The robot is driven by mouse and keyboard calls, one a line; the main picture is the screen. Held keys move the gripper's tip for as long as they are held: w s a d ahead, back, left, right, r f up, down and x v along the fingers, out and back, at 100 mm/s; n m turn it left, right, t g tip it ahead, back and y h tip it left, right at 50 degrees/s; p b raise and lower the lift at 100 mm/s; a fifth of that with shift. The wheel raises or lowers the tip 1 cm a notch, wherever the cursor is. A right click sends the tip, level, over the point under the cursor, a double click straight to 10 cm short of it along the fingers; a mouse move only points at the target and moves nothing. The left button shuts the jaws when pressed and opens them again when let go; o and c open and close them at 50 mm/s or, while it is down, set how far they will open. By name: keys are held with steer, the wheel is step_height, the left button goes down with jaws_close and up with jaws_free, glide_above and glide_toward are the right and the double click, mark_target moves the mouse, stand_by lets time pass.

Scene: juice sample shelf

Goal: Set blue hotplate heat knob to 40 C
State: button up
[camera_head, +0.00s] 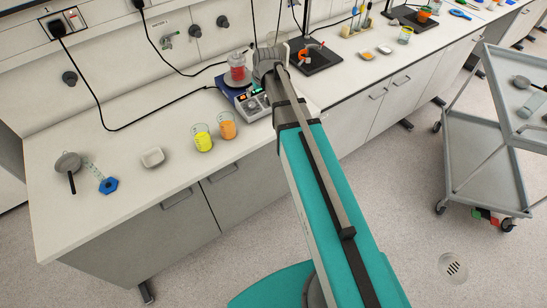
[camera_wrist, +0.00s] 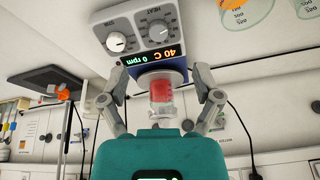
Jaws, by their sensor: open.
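The blue hotplate (camera_head: 231,94) stands on the bench, with its grey front panel towards the aisle. In the wrist view its panel (camera_wrist: 140,30) shows two white dial knobs. The heat knob (camera_wrist: 159,33) is under the HEAT label, and the other knob (camera_wrist: 117,42) is to its left. The lit display (camera_wrist: 150,56) reads 40 C and 0 rpm. A beaker of red liquid (camera_head: 238,70) stands on the plate; it also shows in the wrist view (camera_wrist: 162,92). My gripper (camera_wrist: 161,78) is open, its fingers spread on either side of the hotplate, apart from the heat knob.
Beakers of yellow (camera_head: 202,138) and orange liquid (camera_head: 227,127) stand left of the hotplate. A white dish (camera_head: 153,157) and a blue-based cylinder (camera_head: 108,184) are further left. A black stand base (camera_head: 318,62) is to the right. Black cables run behind. A grey cart (camera_head: 480,150) stands across the aisle.

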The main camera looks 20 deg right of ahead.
steer(key=s+f+g+b, duration=0.2)
steer(key=s+f+b, duration=0.1)
steer(key=s, duration=0.8)
steer(key=s+a+f+m+g+h+b, duration=0.1)
steer(key=s+f+b, duration=0.3)
steer(key=s, duration=0.8)
steer(key=shift+s+a+f+g, duration=0.2)
steer(key=shift+f+g, duration=0.3)
steer(key=shift+f, duration=0.3)
stand_by(0.6)
